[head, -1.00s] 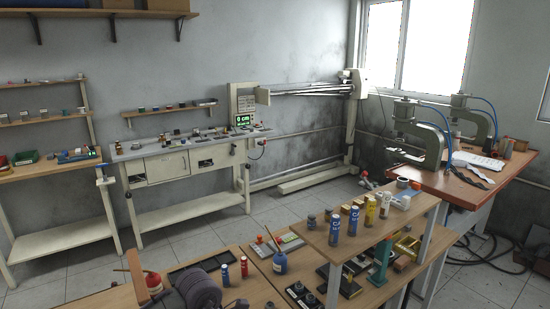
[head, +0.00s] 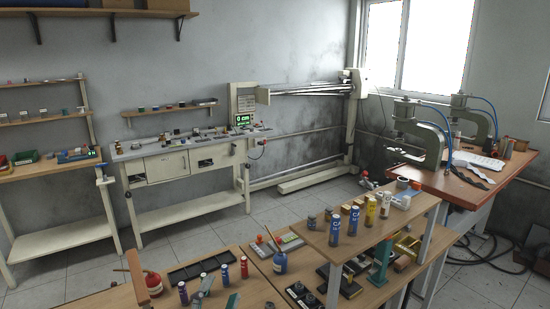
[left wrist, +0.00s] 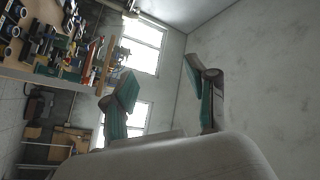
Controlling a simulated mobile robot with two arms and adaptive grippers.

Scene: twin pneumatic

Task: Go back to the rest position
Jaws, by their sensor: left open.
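My left gripper (head: 219,292) shows at the bottom edge of the head view, with only its teal-grey fingers in the picture. The fingers are spread and nothing is between them. In the left wrist view the same open gripper (left wrist: 160,82) has its two fingers well apart, with a bare wall and a window behind. My right gripper is in neither view.
Near the fingers stand blue and red tubes (head: 225,275), a black tray (head: 198,269) and a red oil can (head: 152,281) on the wooden bench (head: 85,299). A raised shelf (head: 370,233) carries several tubes. The tiled floor (head: 185,245) behind is clear.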

